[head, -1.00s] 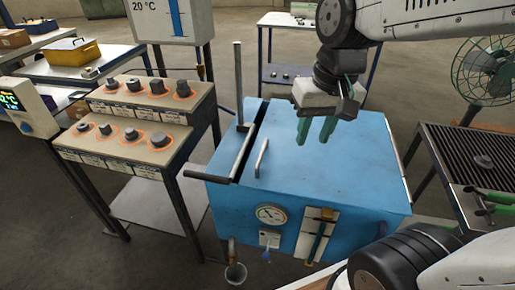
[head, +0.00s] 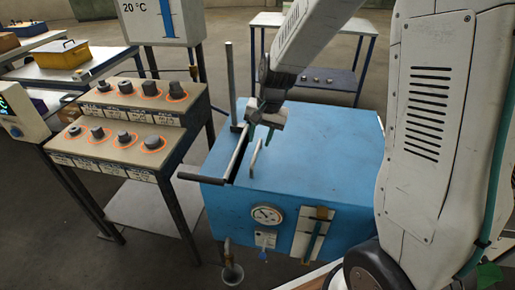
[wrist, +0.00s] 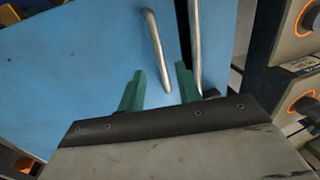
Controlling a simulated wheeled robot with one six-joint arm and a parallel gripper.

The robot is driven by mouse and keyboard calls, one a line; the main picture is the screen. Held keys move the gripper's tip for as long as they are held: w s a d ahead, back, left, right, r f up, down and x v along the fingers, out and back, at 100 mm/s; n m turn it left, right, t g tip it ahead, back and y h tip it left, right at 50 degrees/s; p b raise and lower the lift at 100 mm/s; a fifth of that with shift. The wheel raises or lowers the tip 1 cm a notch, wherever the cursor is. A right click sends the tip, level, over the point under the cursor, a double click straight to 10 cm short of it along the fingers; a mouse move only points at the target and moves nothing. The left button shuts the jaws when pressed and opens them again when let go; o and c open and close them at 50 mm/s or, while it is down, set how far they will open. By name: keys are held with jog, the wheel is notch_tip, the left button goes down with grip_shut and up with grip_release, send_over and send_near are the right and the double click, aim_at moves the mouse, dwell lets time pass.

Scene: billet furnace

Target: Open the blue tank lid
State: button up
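The blue tank (head: 300,190) stands in the middle of the head view, its flat blue lid (head: 325,135) lying down on top. A thin metal handle (head: 255,158) rises from the lid's left part; it also shows in the wrist view (wrist: 155,45). My gripper (head: 260,138) is over the lid's left side, close to the handle. In the wrist view its two green fingers (wrist: 160,88) are apart, and the handle's near end appears between them. I cannot tell whether they touch it.
A grey lever bar (head: 238,152) and an upright post (head: 231,85) stand along the tank's left edge, close to my gripper. A knob panel (head: 125,125) is to the left. A gauge (head: 266,215) is on the tank's front. The lid's right side is clear.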

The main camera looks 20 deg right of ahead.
aim_at(256, 153)
jog(key=f, duration=0.3)
jog(key=a+f, duration=0.1)
jog(key=f, duration=0.1)
jog(key=shift+w, duration=0.25)
grip_shut()
